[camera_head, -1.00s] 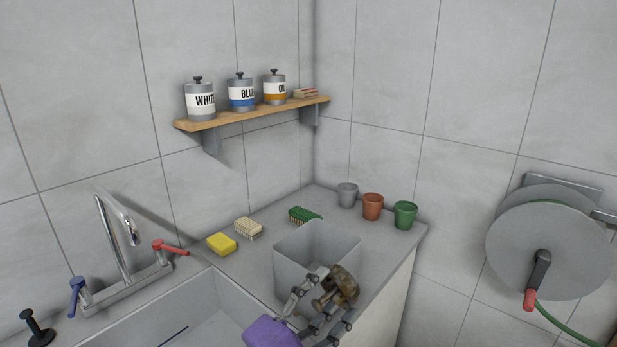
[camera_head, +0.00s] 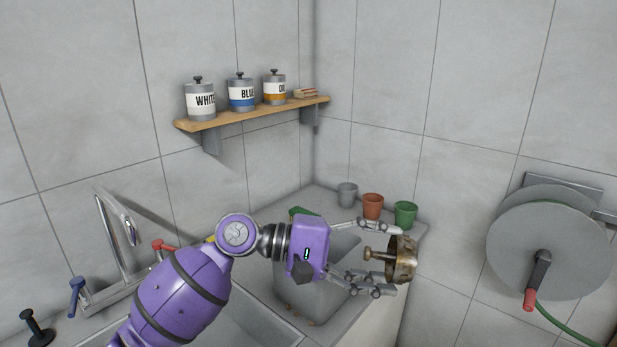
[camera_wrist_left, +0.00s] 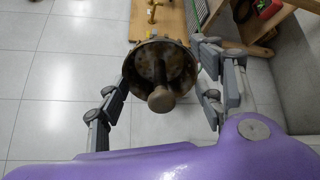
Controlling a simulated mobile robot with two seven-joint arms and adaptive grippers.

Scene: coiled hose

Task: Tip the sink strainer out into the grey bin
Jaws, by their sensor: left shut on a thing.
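The sink strainer (camera_head: 404,259) is a round, rusty brown metal cup with a central knob. My left gripper (camera_head: 396,258) is shut on it, with one finger on each side of its rim. The strainer lies tipped on its side, beyond the right side of the grey bin (camera_head: 343,246), its knob pointing back toward my palm. In the left wrist view, the strainer (camera_wrist_left: 140,84) shows its dark open side and knob; I cannot tell whether scraps remain inside. The bin stands on the counter, partly hidden behind my left gripper. My right gripper is not in view.
Small brown bits (camera_head: 311,322) show near the bin's front base. Grey, terracotta and green cups (camera_head: 405,214) stand along the counter's back right. The sink tap (camera_head: 118,238) is at left, and a hose reel (camera_head: 548,245) hangs on the right wall.

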